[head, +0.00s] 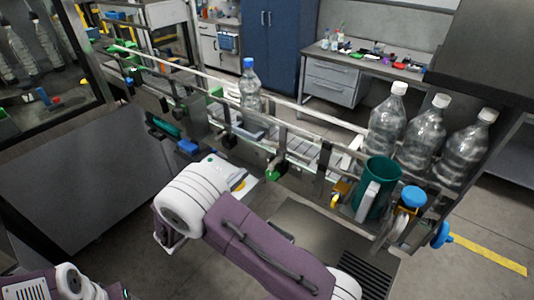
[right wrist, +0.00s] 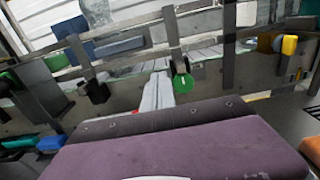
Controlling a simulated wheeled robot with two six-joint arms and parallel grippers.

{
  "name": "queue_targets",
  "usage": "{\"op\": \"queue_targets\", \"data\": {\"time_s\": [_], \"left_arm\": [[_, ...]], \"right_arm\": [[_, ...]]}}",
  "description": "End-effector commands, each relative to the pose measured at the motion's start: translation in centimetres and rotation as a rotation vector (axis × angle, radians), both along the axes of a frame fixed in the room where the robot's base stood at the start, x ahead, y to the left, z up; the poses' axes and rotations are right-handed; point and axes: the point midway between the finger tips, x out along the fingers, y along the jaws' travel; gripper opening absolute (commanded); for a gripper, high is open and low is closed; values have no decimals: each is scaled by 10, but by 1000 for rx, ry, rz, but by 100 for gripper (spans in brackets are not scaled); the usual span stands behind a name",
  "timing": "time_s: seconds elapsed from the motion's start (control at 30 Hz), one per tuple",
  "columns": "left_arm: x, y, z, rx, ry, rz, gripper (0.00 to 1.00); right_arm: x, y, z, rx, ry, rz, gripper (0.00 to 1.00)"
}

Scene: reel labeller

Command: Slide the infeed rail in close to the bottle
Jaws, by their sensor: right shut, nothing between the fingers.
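A clear bottle (head: 250,92) with a blue cap stands upright on the conveyor in the head view. A long metal guide rail runs along the line beside it; I take its near bar with posts (right wrist: 120,42) as the infeed rail, with a visible gap to the bottle. A green knob (head: 275,171) sits low on the near side, and it shows in the right wrist view (right wrist: 181,82). My right gripper (head: 248,187) is shut and empty, low beside the knob; its pale fingers also show in the right wrist view (right wrist: 157,88). My left gripper is out of frame.
Several white-capped bottles (head: 422,138) stand at the right end. A teal cup-like part (head: 377,185) with a blue knob (head: 413,196) beside it is fixed on the near right. Blue block (head: 188,147) and posts crowd the line's near side.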

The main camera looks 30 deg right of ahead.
Motion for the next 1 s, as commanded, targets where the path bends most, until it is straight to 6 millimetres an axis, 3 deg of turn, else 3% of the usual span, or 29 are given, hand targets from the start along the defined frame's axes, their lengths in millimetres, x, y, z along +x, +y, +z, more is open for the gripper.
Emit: {"op": "queue_targets", "data": {"time_s": [0.6,0.8,1.0], "left_arm": [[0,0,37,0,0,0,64],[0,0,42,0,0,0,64],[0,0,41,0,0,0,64]], "right_arm": [[44,-111,3,2,1,-7,0],[51,-126,1,2,0,-3,0],[52,-128,-1,2,0,-3,0]]}}
